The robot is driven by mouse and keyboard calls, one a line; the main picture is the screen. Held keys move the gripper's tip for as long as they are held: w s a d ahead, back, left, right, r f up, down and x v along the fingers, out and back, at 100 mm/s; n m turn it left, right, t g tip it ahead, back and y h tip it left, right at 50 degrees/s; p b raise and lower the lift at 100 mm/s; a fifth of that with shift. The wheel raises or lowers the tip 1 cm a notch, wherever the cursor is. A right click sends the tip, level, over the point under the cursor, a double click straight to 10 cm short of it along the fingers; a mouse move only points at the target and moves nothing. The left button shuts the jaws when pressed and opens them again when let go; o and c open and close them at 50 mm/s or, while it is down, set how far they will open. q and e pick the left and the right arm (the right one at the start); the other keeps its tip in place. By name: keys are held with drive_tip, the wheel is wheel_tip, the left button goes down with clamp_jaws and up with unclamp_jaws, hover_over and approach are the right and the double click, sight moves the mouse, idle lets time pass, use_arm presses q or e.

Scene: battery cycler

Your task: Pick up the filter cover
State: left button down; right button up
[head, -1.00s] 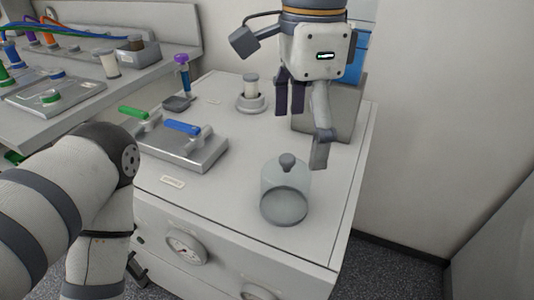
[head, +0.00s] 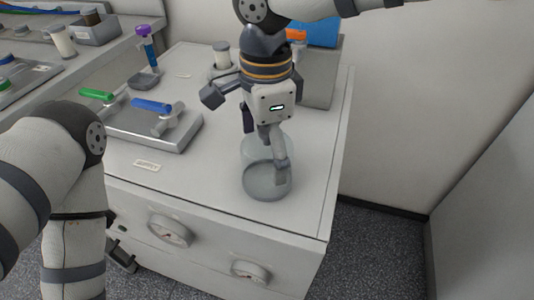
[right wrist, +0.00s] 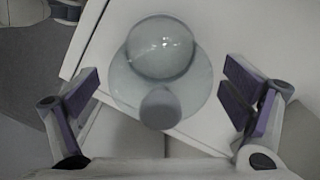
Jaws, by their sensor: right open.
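My right gripper (head: 265,148) is open, pointing down over the cover. In the right wrist view, the cover (right wrist: 198,88) lies between the spread purple-padded fingers of the right gripper (right wrist: 160,95), and its knob (right wrist: 160,108) shows between them. A gap shows at each side. A dark part of my left gripper (head: 122,256) shows low at the left; its jaws are unclear.
A metal plate (head: 130,128) with green and blue handles lies left of the cover. The cabinet top's right edge is close.

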drive_tip(key=c, duration=1)
drive_tip(key=shift+c, duration=0.2)
